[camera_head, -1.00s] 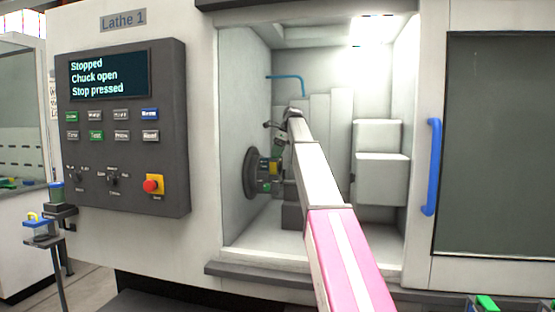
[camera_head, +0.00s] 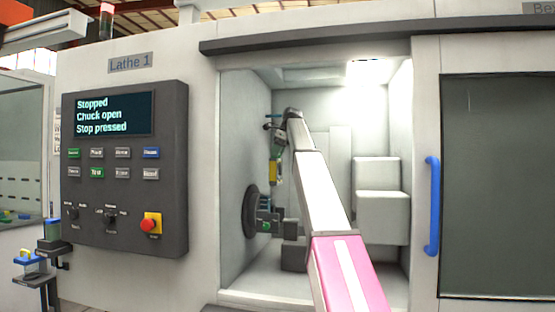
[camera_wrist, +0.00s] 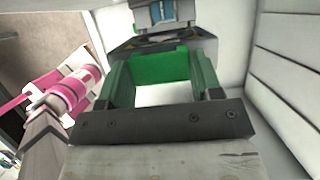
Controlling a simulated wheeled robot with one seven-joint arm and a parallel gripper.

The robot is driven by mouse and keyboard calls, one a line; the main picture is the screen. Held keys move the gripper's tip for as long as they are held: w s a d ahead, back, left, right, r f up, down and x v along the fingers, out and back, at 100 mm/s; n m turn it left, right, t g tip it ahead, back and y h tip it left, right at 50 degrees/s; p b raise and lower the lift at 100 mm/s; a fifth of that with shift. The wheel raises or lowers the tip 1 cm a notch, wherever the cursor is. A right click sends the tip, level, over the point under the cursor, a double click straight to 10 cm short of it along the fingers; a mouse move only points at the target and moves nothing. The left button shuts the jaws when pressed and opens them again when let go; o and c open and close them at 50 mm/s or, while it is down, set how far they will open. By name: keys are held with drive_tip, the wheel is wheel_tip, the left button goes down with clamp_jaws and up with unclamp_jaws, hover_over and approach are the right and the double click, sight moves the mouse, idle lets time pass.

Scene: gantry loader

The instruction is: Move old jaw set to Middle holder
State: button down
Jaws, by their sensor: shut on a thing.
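In the head view my gripper (camera_head: 276,172) hangs at the end of my arm inside the open lathe, a little above and to the right of the chuck (camera_head: 250,211). In the wrist view it is shut on the old jaw set (camera_wrist: 163,66). In the head view the held set is too small and too overlapped to make out clearly. I cannot tell which place is the Middle holder.
The control panel (camera_head: 126,170) reads stopped, chuck open, stop pressed. A sliding door with a blue handle (camera_head: 432,205) stands at the right of the opening. Grey blocks (camera_head: 380,205) fill the chamber's right side. A stand with small coloured items (camera_head: 35,268) is at the lower left.

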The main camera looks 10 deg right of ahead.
drive_tip(key=shift+r, duration=2.25)
